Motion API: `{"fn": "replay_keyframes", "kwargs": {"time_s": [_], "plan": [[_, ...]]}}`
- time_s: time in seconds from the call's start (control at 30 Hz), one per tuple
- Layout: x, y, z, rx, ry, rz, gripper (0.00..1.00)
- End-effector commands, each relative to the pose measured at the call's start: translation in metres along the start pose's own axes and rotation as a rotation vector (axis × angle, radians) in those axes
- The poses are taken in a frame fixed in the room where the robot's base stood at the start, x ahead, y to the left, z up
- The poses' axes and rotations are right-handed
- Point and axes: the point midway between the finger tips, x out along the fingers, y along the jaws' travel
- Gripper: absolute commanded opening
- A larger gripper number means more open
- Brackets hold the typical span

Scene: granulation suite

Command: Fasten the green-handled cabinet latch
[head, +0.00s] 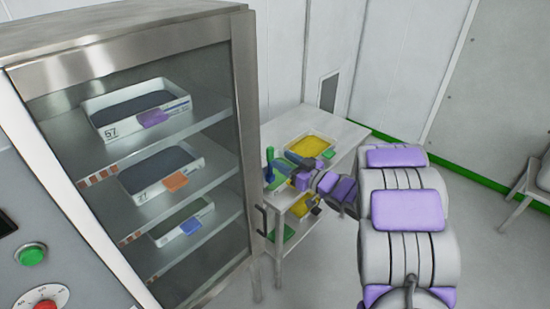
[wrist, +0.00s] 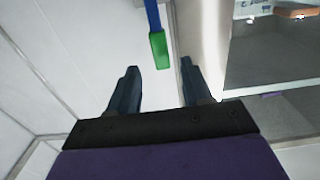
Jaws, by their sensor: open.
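The latch handle has a green grip (wrist: 158,48) on a blue bar (wrist: 152,14) in the wrist view. In the head view a green upright piece with blue below it (head: 270,158) stands beside the cabinet's right edge. My gripper (wrist: 157,72) is open and empty, with its two dark fingers spread. The green grip shows just beyond the fingertips, in line with the gap between them. In the head view my gripper (head: 286,166) is close to the green piece. The steel cabinet (head: 243,110) has a glass front; I cannot tell whether its door is fully closed.
Several trays, one with a purple label (head: 152,118), sit on the cabinet shelves. A dark pull handle (head: 262,220) is on the door's right side. A pale table (head: 345,133) with yellow-filled trays (head: 309,147) stands behind my arm.

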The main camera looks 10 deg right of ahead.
Motion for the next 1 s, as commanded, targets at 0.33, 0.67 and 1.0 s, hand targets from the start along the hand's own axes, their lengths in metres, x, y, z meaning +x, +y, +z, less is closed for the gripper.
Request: {"fn": "replay_keyframes", "kwargs": {"time_s": [0.33,0.67,1.0], "plan": [[0.042,-0.005,0.001,-0.001,-0.003,-0.002,0.49],[0.043,-0.002,0.000,0.000,-0.002,0.000,0.49],[0.043,-0.002,0.001,0.000,-0.002,0.001,0.16]]}}
